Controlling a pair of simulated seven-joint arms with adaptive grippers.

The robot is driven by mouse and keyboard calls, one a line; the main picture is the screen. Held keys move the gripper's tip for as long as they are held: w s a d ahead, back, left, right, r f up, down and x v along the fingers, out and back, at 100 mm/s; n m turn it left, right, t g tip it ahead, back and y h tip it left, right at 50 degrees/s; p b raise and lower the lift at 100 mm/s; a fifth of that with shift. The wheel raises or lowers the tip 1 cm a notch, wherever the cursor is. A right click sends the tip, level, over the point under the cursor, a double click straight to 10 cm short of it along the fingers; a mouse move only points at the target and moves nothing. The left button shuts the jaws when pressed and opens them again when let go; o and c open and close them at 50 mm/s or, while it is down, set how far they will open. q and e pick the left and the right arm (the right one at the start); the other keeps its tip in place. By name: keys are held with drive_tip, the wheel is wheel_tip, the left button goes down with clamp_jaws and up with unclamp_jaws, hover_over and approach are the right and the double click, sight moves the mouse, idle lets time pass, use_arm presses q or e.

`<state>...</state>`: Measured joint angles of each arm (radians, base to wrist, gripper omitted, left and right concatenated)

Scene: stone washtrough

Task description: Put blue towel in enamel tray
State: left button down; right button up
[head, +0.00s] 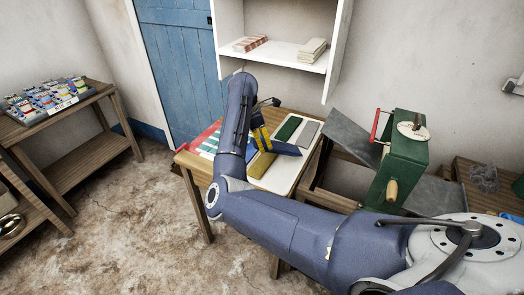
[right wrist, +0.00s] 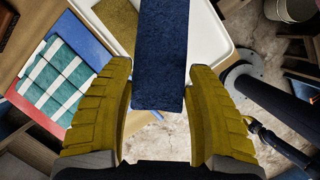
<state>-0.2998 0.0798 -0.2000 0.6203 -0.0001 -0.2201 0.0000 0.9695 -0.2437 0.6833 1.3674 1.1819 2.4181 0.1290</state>
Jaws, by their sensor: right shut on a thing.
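My right gripper (head: 262,138) has yellow fingers and is shut on the blue towel (head: 286,149), a dark blue folded strip. In the right wrist view the blue towel (right wrist: 160,55) lies between the two fingers and extends toward the top of the picture. The white enamel tray (head: 284,184) lies on the wooden table under the towel and gripper. Its rim shows in the right wrist view (right wrist: 206,28). I cannot tell whether the blue towel touches the tray.
The tray holds a green towel (head: 288,128), a grey towel (head: 307,133) and a mustard towel (head: 261,165). Green-and-white striped cloth (right wrist: 62,75) lies left of the tray. A green machine with a crank (head: 402,160) stands to the right. A white shelf (head: 285,55) hangs behind.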

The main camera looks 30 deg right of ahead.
drive_tip(key=shift+f, duration=2.4)
drive_tip(key=o, duration=1.1)
drive_tip(key=shift+f, duration=0.1)
drive_tip(key=shift+c, duration=0.2)
drive_tip(key=v, duration=1.2)
